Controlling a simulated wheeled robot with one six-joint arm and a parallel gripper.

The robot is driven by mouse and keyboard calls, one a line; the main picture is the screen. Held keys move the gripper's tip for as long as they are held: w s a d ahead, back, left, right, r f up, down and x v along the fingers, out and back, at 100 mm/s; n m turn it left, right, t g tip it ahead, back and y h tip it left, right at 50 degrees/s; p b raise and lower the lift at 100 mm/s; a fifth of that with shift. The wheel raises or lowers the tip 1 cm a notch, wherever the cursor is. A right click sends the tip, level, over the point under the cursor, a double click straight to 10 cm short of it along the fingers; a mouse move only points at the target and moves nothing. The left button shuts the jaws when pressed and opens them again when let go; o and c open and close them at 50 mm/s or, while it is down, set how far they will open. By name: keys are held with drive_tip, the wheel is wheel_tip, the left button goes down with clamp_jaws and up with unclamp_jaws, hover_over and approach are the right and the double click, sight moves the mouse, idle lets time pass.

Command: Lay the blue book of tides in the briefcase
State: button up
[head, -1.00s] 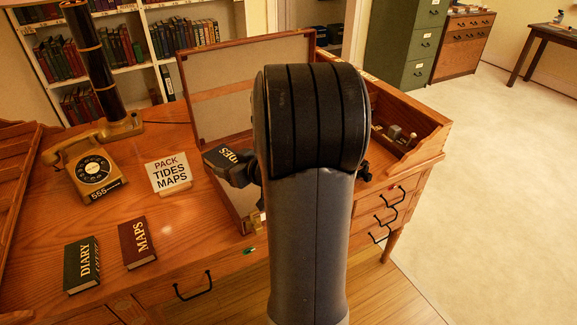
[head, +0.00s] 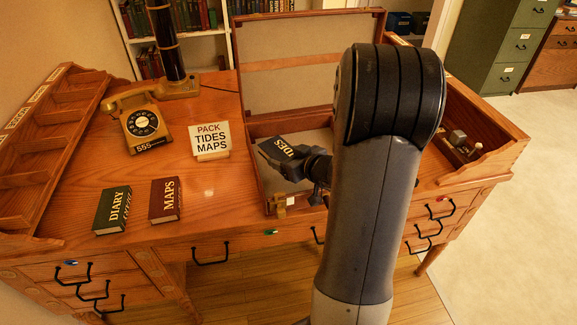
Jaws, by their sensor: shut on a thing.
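The dark blue book lettered TIDES (head: 273,151) is in my gripper (head: 303,160), which is shut on its right end. The book shows over the left part of the open briefcase's base. I cannot tell whether it touches the bottom. The briefcase (head: 262,188) lies on the desk with its lid (head: 300,75) raised at the back. My arm hides the right part of the briefcase and some of the gripper.
Left of the briefcase stand a sign reading PACK TIDES MAPS (head: 210,140) and a telephone (head: 140,120). The red MAPS book (head: 165,201) and green DIARY book (head: 112,210) lie at the desk's front left. An open wooden compartment (head: 470,150) is at right.

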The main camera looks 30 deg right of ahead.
drive_tip(key=shift+f, duration=1.2)
drive_tip(key=shift+f+b, duration=0.65)
drive_tip(key=shift+b, duration=0.05)
drive_tip(key=o, duration=1.1)
drive_tip(key=shift+s+f, duration=0.15)
drive_tip(key=shift+f, duration=0.05)
drive_tip(key=shift+c, duration=0.2)
drive_tip(key=shift+r+p, duration=0.45)
drive_tip(key=shift+r, duration=0.1)
drive_tip(key=p+v, duration=0.2)
drive_tip(key=v, duration=1)
drive_tip(key=shift+r, duration=0.35)
drive_tip(key=shift+a, duration=0.1)
